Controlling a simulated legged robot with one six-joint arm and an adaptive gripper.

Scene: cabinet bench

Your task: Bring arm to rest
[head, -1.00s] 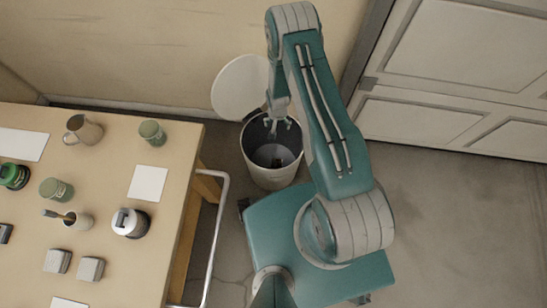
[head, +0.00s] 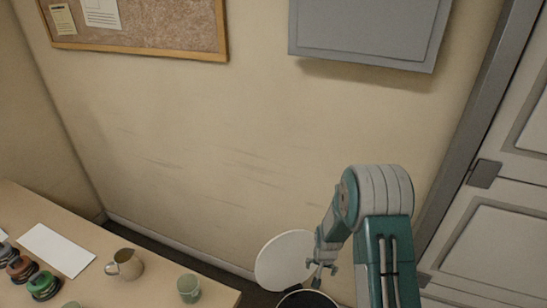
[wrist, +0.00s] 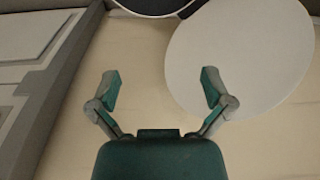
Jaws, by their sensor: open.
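My arm is raised at the lower right of the head view, bent at its teal and grey elbow.
A grey cabinet (head: 368,30) hangs on the wall. A panelled door (head: 500,220) stands at right.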

